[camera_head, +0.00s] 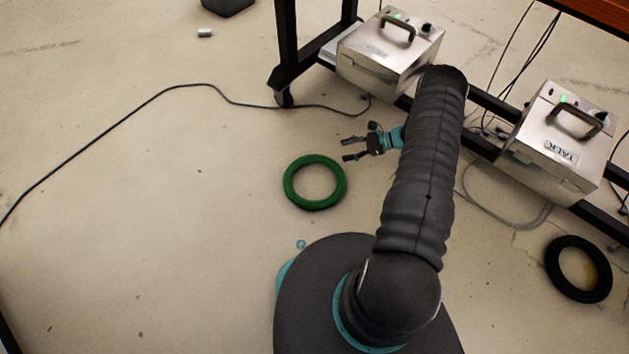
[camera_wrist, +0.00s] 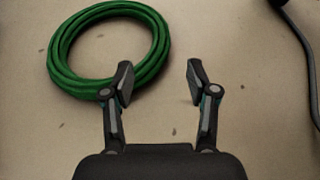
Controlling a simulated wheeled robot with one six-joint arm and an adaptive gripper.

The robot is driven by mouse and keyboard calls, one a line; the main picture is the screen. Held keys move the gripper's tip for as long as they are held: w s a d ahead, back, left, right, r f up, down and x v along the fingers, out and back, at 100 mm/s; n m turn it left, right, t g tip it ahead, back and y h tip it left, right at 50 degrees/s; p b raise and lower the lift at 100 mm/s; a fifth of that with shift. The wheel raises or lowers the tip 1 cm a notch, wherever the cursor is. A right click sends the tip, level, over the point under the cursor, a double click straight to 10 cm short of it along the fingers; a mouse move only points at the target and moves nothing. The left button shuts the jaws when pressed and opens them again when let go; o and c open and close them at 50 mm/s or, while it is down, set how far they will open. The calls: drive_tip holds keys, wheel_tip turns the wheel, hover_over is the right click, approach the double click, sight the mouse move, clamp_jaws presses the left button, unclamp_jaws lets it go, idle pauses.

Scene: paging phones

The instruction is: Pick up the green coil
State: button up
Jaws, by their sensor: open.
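The green coil (camera_head: 290,188) lies flat on the floor in the head view, left of my gripper (camera_head: 349,148). It is a ring of several green turns with bare floor in its middle. In the wrist view the coil (camera_wrist: 58,72) is at the upper left. My gripper (camera_wrist: 158,82) is open and empty there. Its left finger overlaps the coil's lower right edge in the picture; I cannot tell whether they touch.
A black coil (camera_head: 553,262) lies at the lower right. A dark cable (camera_head: 150,98) crosses the floor. The left floor is mostly clear.

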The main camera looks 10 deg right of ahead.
sight(317, 157)
drive_tip(key=x, duration=1.1)
drive_tip(key=shift+a+f, duration=0.15)
drive_tip(key=shift+a, duration=0.1)
clamp_jaws()
